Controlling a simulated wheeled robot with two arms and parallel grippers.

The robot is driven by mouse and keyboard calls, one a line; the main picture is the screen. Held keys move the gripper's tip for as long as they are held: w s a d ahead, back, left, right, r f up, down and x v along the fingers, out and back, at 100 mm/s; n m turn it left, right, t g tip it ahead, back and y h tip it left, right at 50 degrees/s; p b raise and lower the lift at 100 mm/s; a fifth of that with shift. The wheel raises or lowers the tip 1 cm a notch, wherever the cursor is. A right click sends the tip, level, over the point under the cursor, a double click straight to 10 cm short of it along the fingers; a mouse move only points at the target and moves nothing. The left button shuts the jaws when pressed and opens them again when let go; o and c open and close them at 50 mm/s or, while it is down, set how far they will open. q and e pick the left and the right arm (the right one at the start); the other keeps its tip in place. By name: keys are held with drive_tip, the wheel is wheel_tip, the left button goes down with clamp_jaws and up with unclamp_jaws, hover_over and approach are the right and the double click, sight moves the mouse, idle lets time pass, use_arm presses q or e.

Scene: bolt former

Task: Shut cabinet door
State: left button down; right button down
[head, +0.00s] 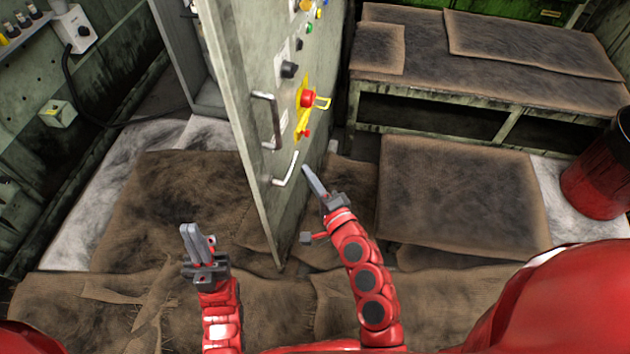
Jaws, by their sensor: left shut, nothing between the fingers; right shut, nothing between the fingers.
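The cabinet door (240,125) is a tall pale green panel standing open, seen nearly edge-on in the middle of the head view. Its outer face carries a dark handle (271,122), a lighter handle (288,170) below it, and a red knob on a yellow plate (306,100). The grey cabinet body (180,45) shows behind it, partly hidden by the door. My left gripper (189,230) is shut and empty, left of the door on its inner side. My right gripper (307,172) is shut and empty, right of the door, close to the lighter handle; contact cannot be told.
A low bench (470,90) covered with brown mats stands at the back right. A red barrel (598,175) is at the right edge. Brown mats (460,195) cover much of the floor. A black cable (85,105) hangs at the left wall.

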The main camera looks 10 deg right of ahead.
sight(290, 170)
drive_tip(key=w+a, duration=0.2)
drive_tip(key=w+a+p, duration=0.1)
drive_tip(key=w+a, duration=0.1)
drive_tip(key=w, duration=0.1)
drive_tip(key=shift+w+a, duration=0.1)
drive_tip(key=shift+a, duration=0.1)
drive_tip(key=shift+w+a, duration=0.2)
drive_tip(key=shift+a, duration=0.2)
